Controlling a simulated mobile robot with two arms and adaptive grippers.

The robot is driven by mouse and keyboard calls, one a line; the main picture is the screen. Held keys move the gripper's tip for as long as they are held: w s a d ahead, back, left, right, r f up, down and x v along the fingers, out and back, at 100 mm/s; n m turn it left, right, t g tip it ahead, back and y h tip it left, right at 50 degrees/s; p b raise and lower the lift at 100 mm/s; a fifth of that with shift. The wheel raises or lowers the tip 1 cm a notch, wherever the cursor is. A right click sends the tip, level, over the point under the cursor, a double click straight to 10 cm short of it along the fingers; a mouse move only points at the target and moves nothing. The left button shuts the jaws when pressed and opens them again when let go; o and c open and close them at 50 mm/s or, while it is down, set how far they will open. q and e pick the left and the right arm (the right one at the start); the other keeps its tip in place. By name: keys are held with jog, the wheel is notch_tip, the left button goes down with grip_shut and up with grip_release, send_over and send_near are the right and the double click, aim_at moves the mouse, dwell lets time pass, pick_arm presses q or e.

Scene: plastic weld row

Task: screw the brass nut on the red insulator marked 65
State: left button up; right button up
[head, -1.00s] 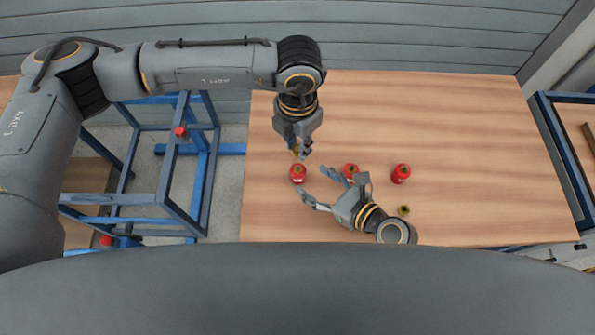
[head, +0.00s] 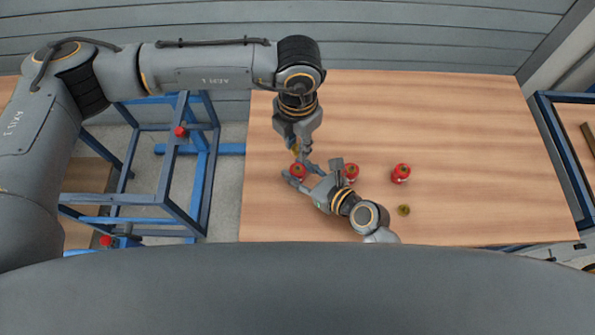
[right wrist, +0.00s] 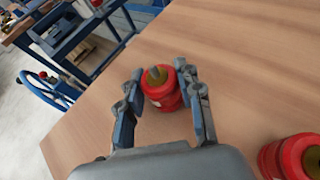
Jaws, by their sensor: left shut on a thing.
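Three red insulators stand upright in a row on the table: left (head: 298,171), middle (head: 351,171) and right (head: 400,173). The number 65 is not legible on any of them. My left gripper (head: 301,153) points down just behind the left insulator, shut on a small brass nut (head: 295,146) that is partly hidden. My right gripper (head: 298,175) has its fingers on either side of the left insulator. In the right wrist view that insulator (right wrist: 161,92), with a stud on top, stands between the spread fingers (right wrist: 160,90); contact is unclear.
Another brass nut-like piece (head: 403,210) lies near the table's front edge. The middle insulator also shows at the lower right of the right wrist view (right wrist: 290,160). The wooden table (head: 470,150) is clear at the back and right. A blue frame (head: 185,205) stands left of it.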

grip_shut()
pick_arm(q)
send_over(298, 166)
jog(key=shift+f, duration=2.5)
jog(key=shift+f, duration=0.85)
jog(key=shift+f, duration=0.6)
